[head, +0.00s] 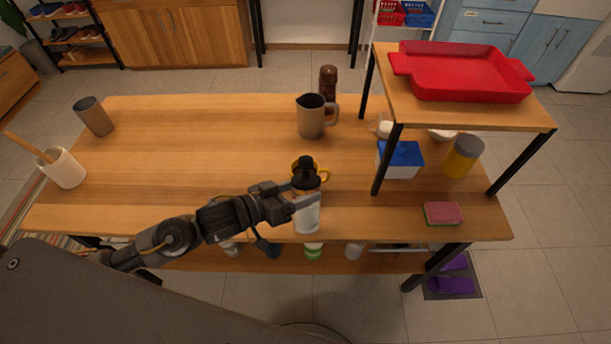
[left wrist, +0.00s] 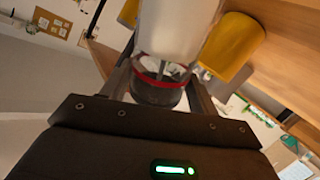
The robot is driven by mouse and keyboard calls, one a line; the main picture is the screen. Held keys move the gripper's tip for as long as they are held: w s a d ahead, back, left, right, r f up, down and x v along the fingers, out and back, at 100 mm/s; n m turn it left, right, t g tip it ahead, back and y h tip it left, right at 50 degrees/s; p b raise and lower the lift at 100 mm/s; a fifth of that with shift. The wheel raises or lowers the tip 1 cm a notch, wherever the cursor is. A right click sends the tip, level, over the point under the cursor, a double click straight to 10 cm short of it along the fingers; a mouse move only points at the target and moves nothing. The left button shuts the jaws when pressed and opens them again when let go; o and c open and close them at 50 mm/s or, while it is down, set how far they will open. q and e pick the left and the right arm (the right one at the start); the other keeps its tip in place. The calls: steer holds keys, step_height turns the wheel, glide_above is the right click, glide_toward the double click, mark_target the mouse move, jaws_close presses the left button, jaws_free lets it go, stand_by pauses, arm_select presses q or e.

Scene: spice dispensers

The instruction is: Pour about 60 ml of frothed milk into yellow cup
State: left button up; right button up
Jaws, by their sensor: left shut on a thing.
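My left gripper (head: 297,203) is shut on a clear-to-whitish bottle with a black top (head: 307,217) near the table's front edge. The bottle looks about upright in the head view; I cannot tell whether its base touches the table. In the left wrist view the bottle's whitish body (left wrist: 175,28) and a dark part with a red ring sit between the fingers (left wrist: 160,88). The yellow cup (head: 324,175) stands just behind the bottle, mostly hidden by it; it also shows in the left wrist view (left wrist: 232,47). My right gripper is not in view.
A metal pitcher (head: 311,120) and a brown bottle (head: 327,82) stand farther back. A black-legged shelf (head: 385,115) with a red tray (head: 465,80) is at the right. A sponge (head: 442,213) lies at the front right. The table's left middle is clear.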

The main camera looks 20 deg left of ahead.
mark_target(300, 219)
arm_select(q)
steer(key=s+b, duration=0.1)
steer(key=s+m+t+b, duration=0.1)
steer(key=b, duration=0.1)
steer(key=s+d+m+b, duration=0.1)
steer(key=shift+f+t+h+b, duration=0.3)
steer(key=shift+f+t+h, duration=0.05)
steer(key=shift+t+h, duration=0.05)
steer(key=shift+s+m, duration=0.15)
steer(key=shift+m, duration=0.15)
steer(key=shift+s+d+m+t+b, duration=0.1)
steer(key=shift+s+m+t+b, duration=0.25)
steer(key=shift+b, duration=0.45)
steer(key=shift+s+d+m+b, duration=0.1)
steer(key=shift+s+m+b, duration=0.05)
steer(key=shift+m+b, duration=0.15)
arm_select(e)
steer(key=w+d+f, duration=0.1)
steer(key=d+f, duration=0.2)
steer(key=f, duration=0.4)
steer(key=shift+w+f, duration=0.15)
arm_select(q)
steer(key=shift+r, duration=0.15)
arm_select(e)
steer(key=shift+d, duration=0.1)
